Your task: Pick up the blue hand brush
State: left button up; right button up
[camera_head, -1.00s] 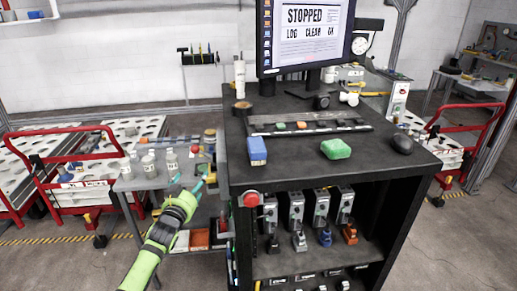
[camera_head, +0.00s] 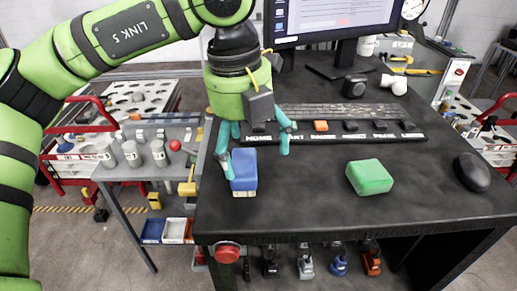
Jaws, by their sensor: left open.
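The blue hand brush (camera_head: 243,169) lies on the black table top near its left edge, with a pale strip along its lower front. My left gripper (camera_head: 254,160) comes down from above with its teal fingers spread. One finger is at the brush's left side; the other is to the right of the brush, apart from it. I cannot tell whether the left finger touches it. The gripper hides part of the table behind the brush. My right gripper is not in view.
A green block (camera_head: 370,177) and a black mouse (camera_head: 471,172) lie to the right on the black table (camera_head: 310,205). A labelled strip (camera_head: 345,137) and a monitor (camera_head: 325,22) stand behind. A red button (camera_head: 227,252) sits on the table's front. Bottles (camera_head: 132,154) stand on the left side table.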

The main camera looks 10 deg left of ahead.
aim_at(237, 163)
pick_arm(q)
jog(key=shift+w+a+n+y, duration=0.35)
jog(key=shift+a+y, duration=0.25)
jog(key=shift+a, duration=0.3)
jog(key=shift+w+a+f+t, duration=0.1)
jog(key=shift+w+a+t, duration=0.05)
jog(key=shift+a+t, duration=0.15)
jog(key=f+p, duration=0.2)
jog(key=shift+s+a+f+p, duration=0.1)
jog(key=shift+s+f+p, duration=0.05)
jog(key=shift+s+p, duration=0.15)
jog(key=f, duration=0.1)
jog(key=w+f+p, duration=0.1)
jog(key=f, duration=0.1)
jog(key=shift+f, duration=0.5)
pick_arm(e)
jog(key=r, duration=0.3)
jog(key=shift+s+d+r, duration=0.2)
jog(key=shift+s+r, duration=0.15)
pick_arm(q)
jog(key=shift+f+b, duration=0.25)
jog(key=shift+b, duration=0.35)
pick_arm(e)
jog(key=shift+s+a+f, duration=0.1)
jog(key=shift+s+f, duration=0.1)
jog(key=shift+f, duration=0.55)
